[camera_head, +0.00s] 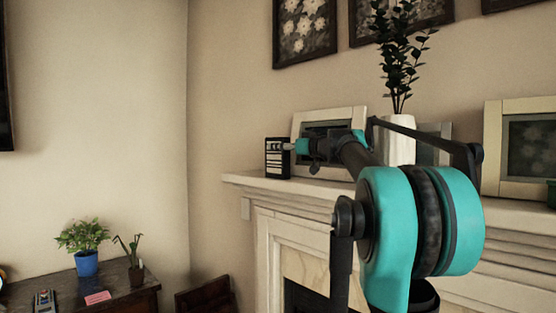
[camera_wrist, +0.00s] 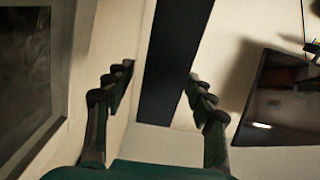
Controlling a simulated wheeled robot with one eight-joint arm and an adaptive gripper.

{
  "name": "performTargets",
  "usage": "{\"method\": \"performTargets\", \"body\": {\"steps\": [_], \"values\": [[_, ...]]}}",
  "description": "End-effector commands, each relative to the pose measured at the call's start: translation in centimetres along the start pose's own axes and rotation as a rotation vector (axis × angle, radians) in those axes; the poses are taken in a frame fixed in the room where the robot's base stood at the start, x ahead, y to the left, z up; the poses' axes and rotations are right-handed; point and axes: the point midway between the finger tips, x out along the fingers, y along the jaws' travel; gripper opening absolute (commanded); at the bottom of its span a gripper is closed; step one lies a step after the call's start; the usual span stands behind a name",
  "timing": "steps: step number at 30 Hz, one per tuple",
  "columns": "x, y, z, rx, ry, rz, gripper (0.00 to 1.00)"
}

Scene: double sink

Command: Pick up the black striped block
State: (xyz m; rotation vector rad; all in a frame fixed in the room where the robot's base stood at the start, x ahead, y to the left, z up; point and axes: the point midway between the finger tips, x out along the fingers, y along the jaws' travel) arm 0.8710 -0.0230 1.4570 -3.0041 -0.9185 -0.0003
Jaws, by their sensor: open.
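The black striped block (camera_head: 277,160) stands upright at the left end of the mantel, black with pale stripes on its face. My gripper (camera_head: 290,147) reaches in from the right, its tip at the block's upper right side. In the wrist view the block shows as a plain dark upright shape (camera_wrist: 172,65) between the two fingers of my open gripper (camera_wrist: 160,74). The right finger is close to the block's edge; a gap shows on the left. I cannot tell whether either finger touches it.
A framed picture (camera_head: 330,114) leans right behind the block on the mantel (camera_head: 240,181). A white vase (camera_head: 398,135) with a dark plant stands farther right, near another frame (camera_head: 495,150). A low table (camera_head: 125,298) with potted plants is at lower left.

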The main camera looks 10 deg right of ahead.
Motion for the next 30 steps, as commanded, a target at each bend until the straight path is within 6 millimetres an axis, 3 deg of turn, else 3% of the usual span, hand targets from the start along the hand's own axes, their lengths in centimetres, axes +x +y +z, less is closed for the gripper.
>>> {"method": "performTargets", "body": {"steps": [8, 18, 25, 30], "values": [[1.6, 0.0, -0.1, 0.000, 0.000, -0.001, 0.55], [6.0, 0.0, -0.3, 0.000, 0.000, -0.002, 0.55], [6.2, 0.1, -0.3, 0.000, 0.000, 0.000, 0.55], [6.1, 0.1, -0.3, 0.000, 0.000, 0.000, 0.35]]}}
